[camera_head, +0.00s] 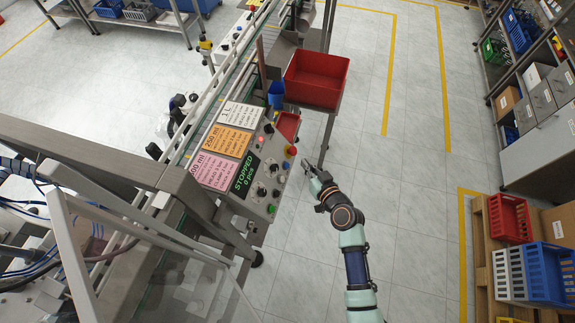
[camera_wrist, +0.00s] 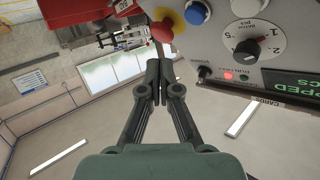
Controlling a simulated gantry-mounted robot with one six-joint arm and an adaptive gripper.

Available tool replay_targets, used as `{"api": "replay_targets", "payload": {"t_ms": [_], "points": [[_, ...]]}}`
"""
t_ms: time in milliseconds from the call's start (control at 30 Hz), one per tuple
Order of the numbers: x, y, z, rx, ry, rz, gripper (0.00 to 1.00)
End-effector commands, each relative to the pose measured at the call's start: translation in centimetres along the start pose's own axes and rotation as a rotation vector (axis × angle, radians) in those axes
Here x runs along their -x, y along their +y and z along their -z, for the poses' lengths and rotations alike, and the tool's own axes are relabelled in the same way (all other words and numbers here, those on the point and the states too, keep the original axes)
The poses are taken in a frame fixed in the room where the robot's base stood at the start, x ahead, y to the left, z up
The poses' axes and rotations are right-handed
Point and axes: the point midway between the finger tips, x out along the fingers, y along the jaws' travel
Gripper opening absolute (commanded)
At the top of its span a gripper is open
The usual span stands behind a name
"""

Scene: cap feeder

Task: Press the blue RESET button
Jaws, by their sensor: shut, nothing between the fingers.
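The control panel (camera_head: 258,205) carries knobs, buttons and a display reading STOPPED (camera_head: 245,175). In the wrist view the blue button (camera_wrist: 196,13) is at the top edge, partly cut off, with no readable label on it. A red mushroom button (camera_wrist: 162,31) on a yellow base is just left of it; it also shows in the head view (camera_head: 291,150). My gripper (camera_wrist: 159,76) has its fingers together and empty, below these buttons in the wrist view. In the head view my gripper (camera_head: 307,166) is just right of the panel's edge, apart from the blue button.
A white dial (camera_wrist: 259,43) and a lit red lamp (camera_wrist: 228,75) are right of the blue button. A red bin (camera_head: 315,78) is beyond the panel, with a small red tray (camera_head: 287,125) nearer. Open floor lies to the right.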

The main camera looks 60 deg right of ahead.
Motion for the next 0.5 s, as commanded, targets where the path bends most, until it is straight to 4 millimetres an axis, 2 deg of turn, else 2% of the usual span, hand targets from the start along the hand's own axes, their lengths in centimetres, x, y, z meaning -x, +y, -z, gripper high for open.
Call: {"api": "replay_targets", "payload": {"t_ms": [200,500], "points": [[-2.1,-1.5,-1.7,0.001,0.0,0.001,0.0],[-3.0,-2.2,-2.2,0.0,0.001,0.0,0.0]]}}
